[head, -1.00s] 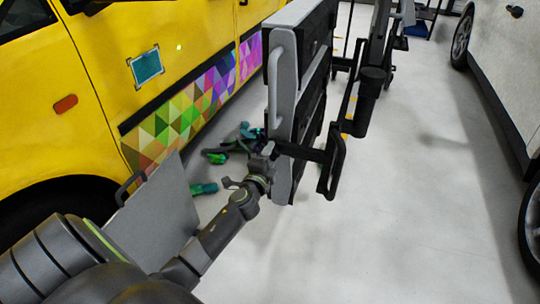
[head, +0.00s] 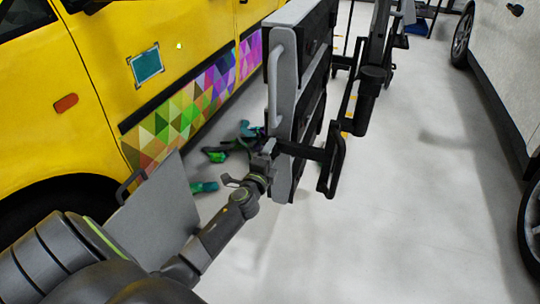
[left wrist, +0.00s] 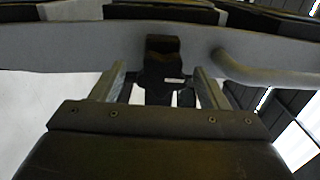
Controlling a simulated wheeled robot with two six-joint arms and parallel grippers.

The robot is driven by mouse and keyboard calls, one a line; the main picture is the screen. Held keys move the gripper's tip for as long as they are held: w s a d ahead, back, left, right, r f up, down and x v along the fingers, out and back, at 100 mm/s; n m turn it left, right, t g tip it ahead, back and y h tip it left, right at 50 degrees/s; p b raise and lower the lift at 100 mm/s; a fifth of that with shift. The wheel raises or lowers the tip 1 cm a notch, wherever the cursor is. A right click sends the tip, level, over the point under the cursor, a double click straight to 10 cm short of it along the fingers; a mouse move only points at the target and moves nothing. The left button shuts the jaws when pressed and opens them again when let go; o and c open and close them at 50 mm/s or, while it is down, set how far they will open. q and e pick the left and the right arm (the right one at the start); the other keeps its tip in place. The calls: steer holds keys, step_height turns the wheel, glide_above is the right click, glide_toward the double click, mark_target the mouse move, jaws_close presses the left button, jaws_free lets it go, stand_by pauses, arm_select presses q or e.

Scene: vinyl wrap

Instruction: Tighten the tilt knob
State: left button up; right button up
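The tilt knob (left wrist: 163,48) is a dark block on the grey side of the tall panel unit (head: 283,75). In the left wrist view the knob lies between the fingertips of my left gripper (left wrist: 160,72). The two fingers stand apart, with a visible gap on each side of the knob. In the head view my left gripper (head: 266,152) is at the lower part of the panel's near edge, and the knob cannot be made out there. My right gripper is not in view.
A black bracket (head: 334,160) and stand post (head: 371,80) are right of the panel. A yellow van (head: 100,70) is at left, a white vehicle (head: 505,70) at right. Green and teal items (head: 215,155) lie on the floor. The floor (head: 420,200) at centre right is clear.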

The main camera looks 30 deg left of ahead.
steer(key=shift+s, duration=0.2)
arm_select(q)
steer(key=shift+s+d, duration=0.15)
steer(key=shift+s, duration=0.4)
steer(key=v, duration=1.6)
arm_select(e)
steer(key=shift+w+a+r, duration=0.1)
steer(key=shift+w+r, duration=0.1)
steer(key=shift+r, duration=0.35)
arm_select(q)
steer(key=shift+s, duration=0.15)
